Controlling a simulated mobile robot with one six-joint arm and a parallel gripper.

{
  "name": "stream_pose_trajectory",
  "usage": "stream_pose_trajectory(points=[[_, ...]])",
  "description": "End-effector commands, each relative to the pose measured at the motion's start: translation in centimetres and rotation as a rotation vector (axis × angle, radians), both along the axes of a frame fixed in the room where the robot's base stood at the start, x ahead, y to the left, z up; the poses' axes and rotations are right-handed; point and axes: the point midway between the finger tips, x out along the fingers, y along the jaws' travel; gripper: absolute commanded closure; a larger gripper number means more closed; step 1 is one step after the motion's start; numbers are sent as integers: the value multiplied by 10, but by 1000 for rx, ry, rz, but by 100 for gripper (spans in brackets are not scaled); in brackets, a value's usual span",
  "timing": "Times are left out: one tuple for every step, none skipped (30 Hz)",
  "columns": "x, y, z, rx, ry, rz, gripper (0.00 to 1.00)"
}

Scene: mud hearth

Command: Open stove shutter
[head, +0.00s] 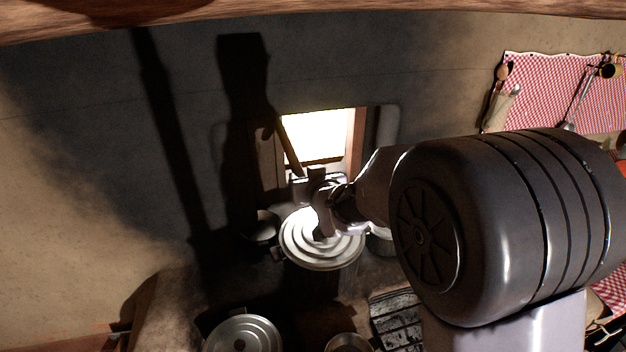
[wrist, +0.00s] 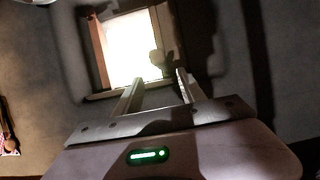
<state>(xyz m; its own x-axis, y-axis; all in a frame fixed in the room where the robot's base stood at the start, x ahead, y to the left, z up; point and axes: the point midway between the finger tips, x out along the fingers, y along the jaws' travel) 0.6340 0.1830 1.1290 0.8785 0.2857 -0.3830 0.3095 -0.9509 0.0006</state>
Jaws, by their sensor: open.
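A small window with a wooden frame (head: 357,145) is set in the dark wall, with bright light coming through its opening. A brown wooden panel, which looks like the shutter (head: 268,158), stands at the left of the opening in the head view. My gripper (head: 307,178) is open and empty, just below and in front of the opening. Its two fingers (wrist: 158,88) point toward the window in the wrist view. Contact with the shutter cannot be told.
A lidded metal pot (head: 320,245) stands directly below my gripper, with a dark pan (head: 262,228) to its left. Another lidded pot (head: 243,335) is nearer. A checked cloth (head: 560,85) with utensils hangs on the right wall. My arm hides much of the right side.

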Motion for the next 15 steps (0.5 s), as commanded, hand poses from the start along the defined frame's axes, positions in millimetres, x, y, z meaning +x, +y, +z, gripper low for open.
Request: stream_pose_trajectory(points=[[-13,-4,9,1,-2,0,53],[-21,-7,12,0,-1,0,53],[-30,-10,16,0,-1,0,53],[-37,-12,19,1,-2,0,53],[-42,-14,21,1,-2,0,53],[-49,-16,23,1,-2,0,53],[-53,-17,25,1,-2,0,53],[-56,-18,26,1,-2,0,53],[-60,-19,27,1,-2,0,53],[-62,-20,28,1,-1,0,53],[-63,-21,28,1,-1,0,53],[-65,-21,29,1,-1,0,53],[-65,-21,29,1,-1,0,53],[-65,-21,29,1,-1,0,53],[-65,-21,28,1,-1,0,53]])
